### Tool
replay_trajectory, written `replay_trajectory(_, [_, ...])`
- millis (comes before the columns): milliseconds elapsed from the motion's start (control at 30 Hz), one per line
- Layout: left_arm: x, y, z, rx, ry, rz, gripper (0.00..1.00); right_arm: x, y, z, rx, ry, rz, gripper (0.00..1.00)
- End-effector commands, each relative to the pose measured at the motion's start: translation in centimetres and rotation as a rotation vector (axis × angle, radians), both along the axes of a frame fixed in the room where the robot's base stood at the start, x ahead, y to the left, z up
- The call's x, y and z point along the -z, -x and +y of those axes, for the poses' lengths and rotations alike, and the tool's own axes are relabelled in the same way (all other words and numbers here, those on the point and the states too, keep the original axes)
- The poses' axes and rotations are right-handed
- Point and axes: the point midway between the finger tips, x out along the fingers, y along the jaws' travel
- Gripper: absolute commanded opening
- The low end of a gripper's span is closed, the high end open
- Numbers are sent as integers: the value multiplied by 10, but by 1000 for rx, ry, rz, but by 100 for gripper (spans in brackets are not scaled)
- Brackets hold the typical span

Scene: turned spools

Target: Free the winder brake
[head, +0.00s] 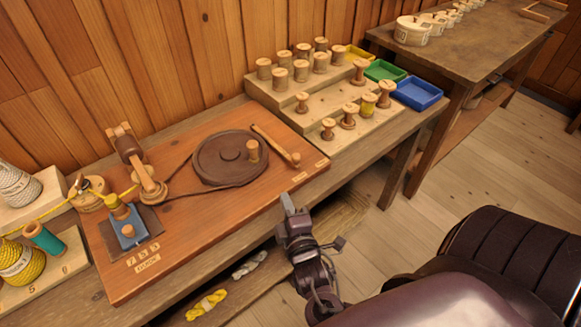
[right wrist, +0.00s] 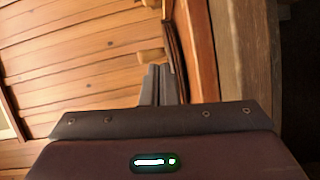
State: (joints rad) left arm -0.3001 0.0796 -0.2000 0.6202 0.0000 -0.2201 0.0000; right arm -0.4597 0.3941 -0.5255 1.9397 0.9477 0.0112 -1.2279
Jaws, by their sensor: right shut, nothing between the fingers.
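The wooden winder board (head: 215,212) lies on the bench and carries a dark round wheel (head: 218,152) with an upright wooden handle (head: 253,150). A light wooden lever (head: 270,140), which looks like the brake, lies slanted along the wheel's right side, with a knob at its near end. A belt runs from the wheel to a wooden spindle post (head: 127,147) at the left. My right gripper (head: 288,203) is shut and empty in front of the board's near edge, apart from the lever. Its closed fingers (right wrist: 158,85) also show in the right wrist view. My left gripper is out of view.
A stepped rack (head: 325,103) with several spools stands behind the board to the right, beside green (head: 385,70) and blue (head: 417,92) trays. Yarn spools stand at the far left. A dark seat (head: 510,255) stands at the lower right. Space above the lever is clear.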

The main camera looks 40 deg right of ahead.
Motion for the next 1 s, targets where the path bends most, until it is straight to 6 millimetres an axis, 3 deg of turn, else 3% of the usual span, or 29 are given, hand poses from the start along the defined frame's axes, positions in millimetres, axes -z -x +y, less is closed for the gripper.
replay_trajectory(567, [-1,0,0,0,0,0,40,-5,-5,-5,3,59,-25,0])
replay_trajectory(1000, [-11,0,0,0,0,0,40,-5,-87,-32,4,59,-25,0])
